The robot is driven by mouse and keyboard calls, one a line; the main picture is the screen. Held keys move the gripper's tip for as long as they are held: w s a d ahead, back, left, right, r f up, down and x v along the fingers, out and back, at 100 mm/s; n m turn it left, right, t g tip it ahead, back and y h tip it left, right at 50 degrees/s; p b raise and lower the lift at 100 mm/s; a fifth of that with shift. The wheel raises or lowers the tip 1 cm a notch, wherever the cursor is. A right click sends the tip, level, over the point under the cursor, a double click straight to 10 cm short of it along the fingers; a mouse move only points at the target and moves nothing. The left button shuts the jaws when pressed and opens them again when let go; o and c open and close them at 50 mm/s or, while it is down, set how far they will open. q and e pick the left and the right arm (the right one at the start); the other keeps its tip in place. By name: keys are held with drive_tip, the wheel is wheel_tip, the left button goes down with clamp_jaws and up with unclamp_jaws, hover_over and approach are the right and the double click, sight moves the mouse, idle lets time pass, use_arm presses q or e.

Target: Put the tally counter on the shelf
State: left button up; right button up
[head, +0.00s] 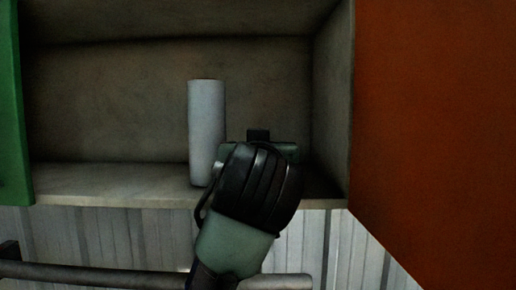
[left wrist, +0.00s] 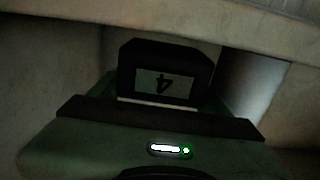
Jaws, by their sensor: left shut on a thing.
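The tally counter (head: 258,134) is a small black block, mostly hidden behind my left gripper (head: 270,148) in the head view. In the left wrist view the tally counter (left wrist: 166,72) shows a pale display with an upside-down 4. My left gripper (left wrist: 160,118) is shut on it. The shelf (head: 110,182) is a worn, pale board in an open grey-brown compartment. My left gripper reaches into the right part of this compartment. I cannot tell whether the counter touches the board. My right gripper is not in view.
A pale grey cylinder (head: 206,125) stands upright on the shelf, just left of my left gripper. The left part of the shelf is clear. The compartment's side wall (head: 333,100) is close on the right. A grey rail (head: 90,276) runs below the shelf.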

use_arm(q)
drive_tip(key=shift+f+b, duration=0.45)
drive_tip(key=shift+f, duration=0.1)
drive_tip(key=o, duration=1.3)
drive_tip(key=shift+o, duration=0.2)
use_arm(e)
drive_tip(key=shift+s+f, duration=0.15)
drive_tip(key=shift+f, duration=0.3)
use_arm(q)
drive_tip(key=shift+r, duration=0.1)
